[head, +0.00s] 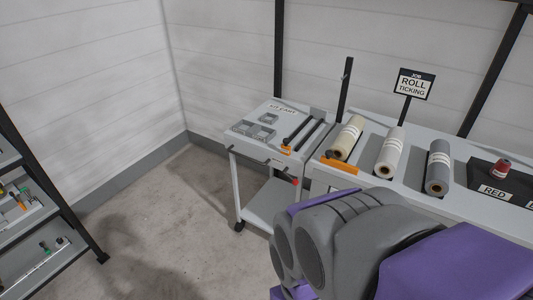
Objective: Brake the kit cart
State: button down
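The kit cart (270,204) stands upright near the back wall, left of the long table. A dark caster (239,226) shows at the lower left. My grey and purple arm hides the cart's lower right. My gripper is not in view.
The table (460,213) at right holds several fabric rolls, such as the cream roll (346,139), and a "ROLL TICKING" sign (414,84). A dark-framed shelf rack (62,205) stands at left. The concrete floor (165,220) between rack and cart is clear.

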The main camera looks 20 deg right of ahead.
aim_at(295, 182)
jog(key=i+z, duration=0.15)
jog(key=i, duration=0.25)
jog(key=i+j+z, duration=0.15)
jog(key=i, duration=0.2)
jog(key=i+j+z, duration=0.2)
jog(key=i, duration=0.2)
